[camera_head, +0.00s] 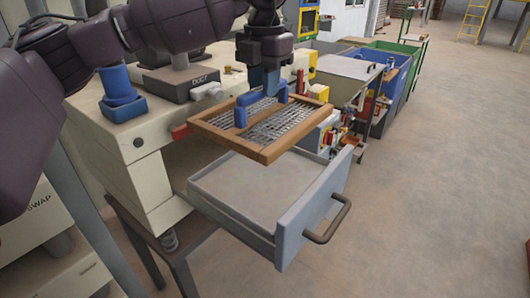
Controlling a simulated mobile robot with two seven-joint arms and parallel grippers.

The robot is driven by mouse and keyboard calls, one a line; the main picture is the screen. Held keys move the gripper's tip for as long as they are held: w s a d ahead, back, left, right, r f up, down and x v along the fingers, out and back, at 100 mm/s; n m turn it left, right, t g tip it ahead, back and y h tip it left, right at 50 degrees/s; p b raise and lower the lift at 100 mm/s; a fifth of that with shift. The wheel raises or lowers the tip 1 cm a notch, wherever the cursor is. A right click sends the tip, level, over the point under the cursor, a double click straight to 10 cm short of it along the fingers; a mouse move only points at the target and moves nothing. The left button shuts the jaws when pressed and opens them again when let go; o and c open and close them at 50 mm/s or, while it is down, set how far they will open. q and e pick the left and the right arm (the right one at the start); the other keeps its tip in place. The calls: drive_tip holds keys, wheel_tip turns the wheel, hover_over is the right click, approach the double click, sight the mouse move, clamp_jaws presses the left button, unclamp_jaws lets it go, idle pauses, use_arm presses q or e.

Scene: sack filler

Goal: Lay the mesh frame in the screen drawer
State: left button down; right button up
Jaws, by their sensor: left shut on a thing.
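The mesh frame (215,128) has a wooden border, grey mesh and a blue handle (240,110) across its middle. My left gripper (271,88) comes down from above and is shut on the frame's handle. It holds the frame roughly level above the back part of the screen drawer. The screen drawer (318,192) is pulled out of the cream machine, with a grey-blue front and a dark bar handle. Its visible floor is bare; the frame hides its far back corner. My right gripper is not in view.
The cream machine (112,150) stands behind the drawer at left, with a blue fitting (121,95) on top. A cart (345,68) and blue and green bins (395,90) stand beyond. The floor at right is clear.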

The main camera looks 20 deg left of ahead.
sight(264, 104)
use_arm(q)
wheel_tip(264, 104, down, 15)
drive_tip(key=shift+f, duration=0.2)
idle(0.6)
drive_tip(key=c, duration=1)
unclamp_jaws()
drive_tip(key=shift+r, duration=6.1)
